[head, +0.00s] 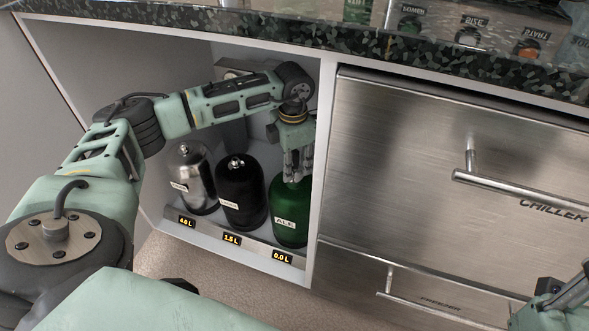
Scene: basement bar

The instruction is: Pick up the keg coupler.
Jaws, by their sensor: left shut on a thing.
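My left gripper (298,166) reaches into the open cabinet from above, fingers pointing down at the top of the green keg (291,212) labelled ALE. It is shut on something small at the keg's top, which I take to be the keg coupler. The fingers hide the coupler, so its shape and whether it still touches the keg cannot be told. Only a piece of my right arm shows at the lower right corner; its fingertips are out of view.
A silver keg (194,185) and a black keg (240,195) stand left of the green one. Displays on the shelf front read 4.0 L, 1.5 L and 0.0 L. The cabinet wall is close on the right, beside the chiller drawer (400,165). The counter (300,32) overhangs above.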

